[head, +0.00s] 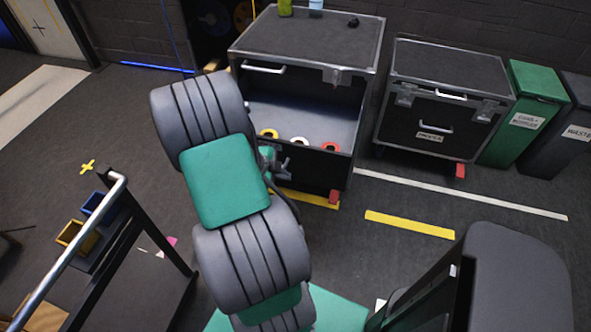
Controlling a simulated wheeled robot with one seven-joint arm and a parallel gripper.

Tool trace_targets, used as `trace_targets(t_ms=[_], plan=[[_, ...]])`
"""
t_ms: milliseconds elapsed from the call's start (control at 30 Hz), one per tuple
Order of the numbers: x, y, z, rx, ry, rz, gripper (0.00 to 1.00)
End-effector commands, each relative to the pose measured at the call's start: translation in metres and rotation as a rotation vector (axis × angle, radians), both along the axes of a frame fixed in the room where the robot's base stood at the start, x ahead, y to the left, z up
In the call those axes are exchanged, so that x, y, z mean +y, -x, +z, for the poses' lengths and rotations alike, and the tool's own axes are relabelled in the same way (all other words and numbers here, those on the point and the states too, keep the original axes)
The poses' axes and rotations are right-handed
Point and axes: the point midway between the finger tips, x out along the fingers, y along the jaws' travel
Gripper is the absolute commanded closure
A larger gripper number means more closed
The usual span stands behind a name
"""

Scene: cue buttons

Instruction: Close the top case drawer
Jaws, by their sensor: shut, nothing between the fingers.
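The black case with metal edges (305,38) stands at top centre. My gripper (284,165) is shut and empty, partly hidden behind my arm. It is low in front of the case, below the compartment and well below the top handle. Whether it touches the case cannot be told.
A second black case (415,133) stands to the right, beside a green bin (522,110) and a grey bin (570,135). A bottle and a can stand on the first case. A cart with a metal rail (75,245) is at left. Floor at right centre is clear.

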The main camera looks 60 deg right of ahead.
Motion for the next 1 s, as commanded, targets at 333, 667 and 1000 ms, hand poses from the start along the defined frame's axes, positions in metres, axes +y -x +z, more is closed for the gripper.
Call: trace_targets(t_ms=[333,667,1000], plan=[[-0.047,0.012,-0.040,-0.001,-0.001,0.000,1.00],[-0.066,0.008,-0.041,0.000,-0.002,0.003,1.00],[-0.068,0.005,-0.043,0.000,-0.002,0.009,1.00]])
